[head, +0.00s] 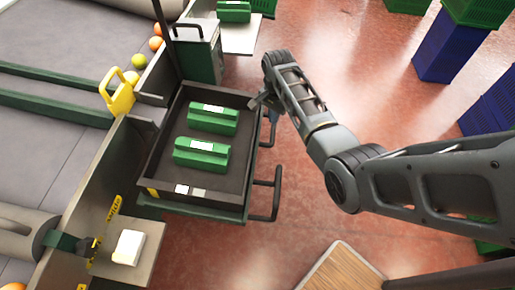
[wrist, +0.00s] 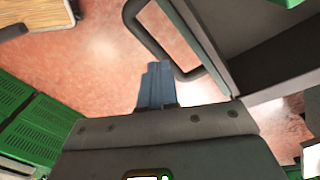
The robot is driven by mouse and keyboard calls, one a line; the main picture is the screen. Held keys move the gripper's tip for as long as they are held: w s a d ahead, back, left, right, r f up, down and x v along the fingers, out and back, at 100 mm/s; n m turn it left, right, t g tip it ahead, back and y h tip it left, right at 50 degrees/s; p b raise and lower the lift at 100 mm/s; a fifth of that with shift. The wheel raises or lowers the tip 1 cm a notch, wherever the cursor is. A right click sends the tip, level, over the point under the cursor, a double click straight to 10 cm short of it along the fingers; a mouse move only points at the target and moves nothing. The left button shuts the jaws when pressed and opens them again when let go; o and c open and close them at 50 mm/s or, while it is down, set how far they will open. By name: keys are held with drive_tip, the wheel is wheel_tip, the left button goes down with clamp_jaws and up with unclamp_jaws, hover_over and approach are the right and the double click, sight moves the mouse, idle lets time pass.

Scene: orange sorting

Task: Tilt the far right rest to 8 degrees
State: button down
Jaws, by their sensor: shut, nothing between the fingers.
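A dark rest (head: 157,172), like a shallow tray, stands in the middle of the head view with two green boxes lying in it. Two dark loop handles stick out on its right side, a nearer one (head: 277,193) and a farther one (head: 272,130). My gripper (head: 257,102) is at the rest's far right corner, close to the farther handle. In the wrist view my gripper's fingers (wrist: 155,85) are together and empty, below a dark handle loop (wrist: 190,72). I cannot tell whether they touch it, nor read the rest's angle.
A conveyor (head: 60,130) with oranges and a yellow bracket (head: 118,95) lie to the left. Blue crates (head: 450,45) stand at the far right. The red floor (head: 380,100) right of the rest is open beneath my arm.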

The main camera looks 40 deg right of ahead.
wheel_tip(320, 180, up, 6)
drive_tip(key=p, duration=0.5)
drive_tip(key=shift+f, duration=0.1)
idle(0.5)
